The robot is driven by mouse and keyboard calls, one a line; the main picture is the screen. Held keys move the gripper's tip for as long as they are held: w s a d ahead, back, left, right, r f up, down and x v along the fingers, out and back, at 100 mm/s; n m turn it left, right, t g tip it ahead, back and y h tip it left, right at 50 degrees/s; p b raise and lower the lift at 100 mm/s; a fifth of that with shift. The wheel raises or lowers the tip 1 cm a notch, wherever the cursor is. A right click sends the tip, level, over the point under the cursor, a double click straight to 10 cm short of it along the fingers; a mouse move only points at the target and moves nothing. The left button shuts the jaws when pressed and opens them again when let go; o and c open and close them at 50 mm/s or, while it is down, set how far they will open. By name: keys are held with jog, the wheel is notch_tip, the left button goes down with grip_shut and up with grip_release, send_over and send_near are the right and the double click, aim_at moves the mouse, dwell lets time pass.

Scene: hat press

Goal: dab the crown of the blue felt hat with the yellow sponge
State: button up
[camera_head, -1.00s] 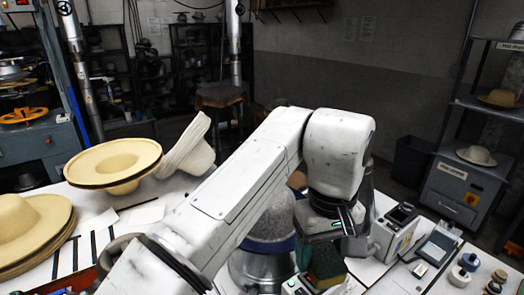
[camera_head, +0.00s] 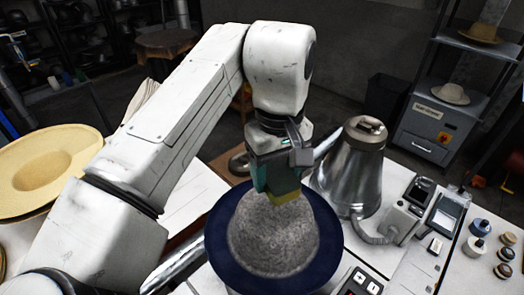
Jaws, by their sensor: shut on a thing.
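The hat has a dark blue brim (camera_head: 222,262) and a speckled grey crown (camera_head: 272,245). It sits at the lower middle of the view, crown up. My gripper (camera_head: 277,185) is above the crown, pointing down, with teal-green parts at its end. It is shut on the yellow sponge (camera_head: 291,198), of which only a small part shows below the jaws. The sponge overlaps the top of the crown in the picture; I cannot tell whether it touches. My gripper and the sponge hide the back top of the crown.
A metal steam kettle (camera_head: 352,175) with a hose stands just right of the hat. A straw hat (camera_head: 40,175) lies at the left. Small devices (camera_head: 405,215) and several knobbed bottles (camera_head: 478,228) stand at the right. A button box (camera_head: 358,284) is in front.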

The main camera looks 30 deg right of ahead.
aim_at(274, 221)
jog(key=shift+w+f, duration=0.15)
jog(key=shift+f+b, duration=0.45)
jog(key=shift+f, duration=0.5)
jog(key=shift+f+b, duration=0.6)
jog(key=shift+f, duration=1.25)
jog(key=shift+f, duration=0.65)
dwell(0.9)
jog(key=shift+r, duration=0.1)
notch_tip(274, 221, up, 2)
jog(key=shift+r+p, duration=0.25)
jog(key=shift+p, duration=0.9)
jog(key=shift+r, duration=2.25)
jog(key=shift+f+b, duration=1.3)
jog(key=shift+f, duration=1.7)
